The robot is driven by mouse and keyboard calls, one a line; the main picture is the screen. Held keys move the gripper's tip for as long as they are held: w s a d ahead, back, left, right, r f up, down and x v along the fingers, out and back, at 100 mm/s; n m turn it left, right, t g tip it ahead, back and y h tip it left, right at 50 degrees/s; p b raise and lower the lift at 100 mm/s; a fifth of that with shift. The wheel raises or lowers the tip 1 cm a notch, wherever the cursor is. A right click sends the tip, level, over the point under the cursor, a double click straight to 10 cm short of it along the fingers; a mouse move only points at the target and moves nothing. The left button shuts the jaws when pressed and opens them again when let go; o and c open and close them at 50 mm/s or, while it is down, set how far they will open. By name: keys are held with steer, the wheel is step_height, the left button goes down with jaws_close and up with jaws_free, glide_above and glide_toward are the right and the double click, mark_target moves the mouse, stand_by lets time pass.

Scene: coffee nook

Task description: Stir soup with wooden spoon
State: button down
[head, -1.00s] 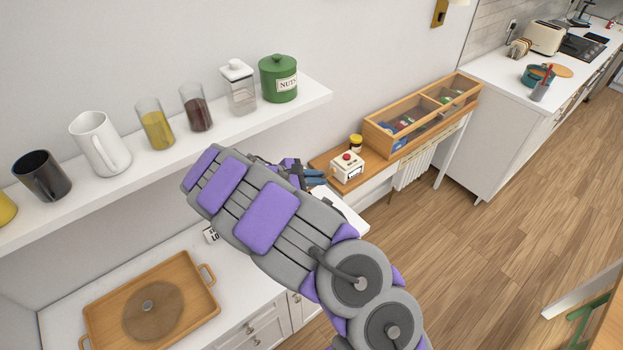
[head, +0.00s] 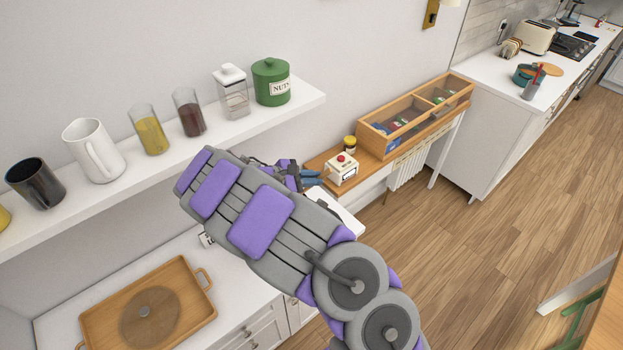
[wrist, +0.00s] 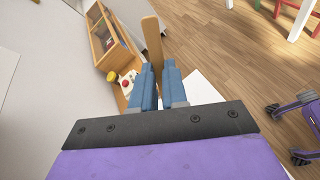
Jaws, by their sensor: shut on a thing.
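In the wrist view my gripper (wrist: 159,88) is shut on the wooden spoon (wrist: 152,45). A flat, light-brown length of the spoon stands out beyond the blue fingertips; its other end is hidden. In the head view my gripper (head: 308,178) is mostly behind my arm, near the shelf's right end, and the spoon cannot be made out there. A teal pot (head: 524,74) stands on the far counter at the upper right, well away from my gripper. Whether it holds soup cannot be seen.
A white wall shelf (head: 215,131) carries several jars and mugs. A wooden tray (head: 185,333) lies on the near counter. A wooden display box (head: 372,143) and a white box with a red knob (head: 341,170) stand on a narrow ledge. The floor (head: 480,260) at right is largely clear.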

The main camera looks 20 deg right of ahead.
step_height(320, 180, up, 5)
steer(key=p, duration=0.2)
steer(key=shift+f+p, duration=0.2)
steer(key=shift+p, duration=0.1)
steer(key=shift+f, duration=0.1)
stand_by(0.5)
steer(key=w+a+r+n+t+y+b, duration=0.1)
steer(key=w+a+n+t+y+b, duration=0.1)
steer(key=a+n+t+y+b, duration=0.2)
steer(key=w+a+r+n+t+y+b, duration=0.1)
steer(key=w+a+n+t+y+b, duration=0.1)
steer(key=a+n+t+y+b, duration=0.3)
steer(key=a+n+t+b, duration=0.1)
steer(key=n+t+b, duration=0.1)
steer(key=n+b, duration=0.2)
steer(key=shift+a+r+n+t+b, duration=0.15)
steer(key=shift+r+n+t+b, duration=0.15)
steer(key=shift+n, duration=0.1)
